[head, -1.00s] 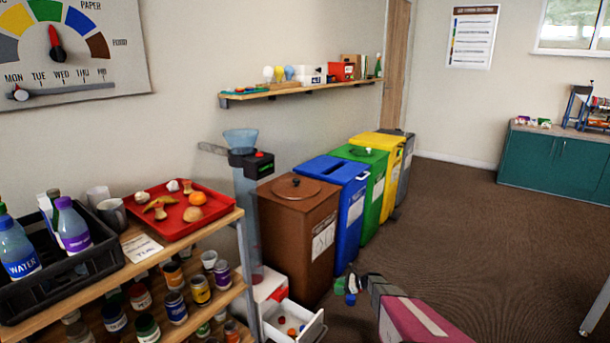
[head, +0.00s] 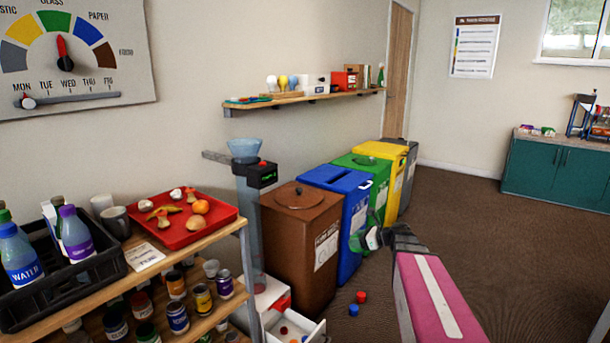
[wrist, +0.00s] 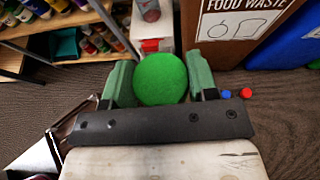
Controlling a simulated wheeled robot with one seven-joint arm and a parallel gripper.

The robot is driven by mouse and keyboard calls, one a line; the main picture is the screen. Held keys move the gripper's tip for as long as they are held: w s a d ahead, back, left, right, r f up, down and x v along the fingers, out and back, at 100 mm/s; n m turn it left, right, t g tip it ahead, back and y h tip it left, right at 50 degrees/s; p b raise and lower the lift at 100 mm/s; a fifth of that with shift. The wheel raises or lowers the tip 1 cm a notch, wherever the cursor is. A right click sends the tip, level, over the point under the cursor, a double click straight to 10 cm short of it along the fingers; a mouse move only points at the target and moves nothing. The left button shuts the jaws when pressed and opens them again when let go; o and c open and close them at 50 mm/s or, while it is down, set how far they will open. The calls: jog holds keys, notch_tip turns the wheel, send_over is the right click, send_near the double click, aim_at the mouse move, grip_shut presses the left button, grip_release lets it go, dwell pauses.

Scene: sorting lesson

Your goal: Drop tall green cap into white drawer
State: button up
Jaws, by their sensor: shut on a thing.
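My gripper (head: 364,240) is raised above the floor in front of the bins in the head view. In the wrist view its two green fingers (wrist: 160,85) are shut on the round green cap (wrist: 160,76), one on each side. I cannot make out the cap apart from the fingers in the head view. The white drawer (head: 311,331) stands pulled out at the bottom of the head view, left of and below my gripper, apart from it.
A red cap (head: 361,297) and a blue cap (head: 353,310) lie on the brown floor, right of the drawer. The brown bin (head: 290,245) and blue bin (head: 350,210) stand behind. A wooden shelf unit (head: 190,245) is at left. The floor at right is clear.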

jog(key=s+r+m+t, duration=0.1)
jog(key=s+r, duration=0.8)
jog(key=shift+a+r+h, duration=0.15)
jog(key=shift+a+h, duration=0.15)
jog(key=shift+a, duration=0.15)
jog(key=shift+w, duration=0.15)
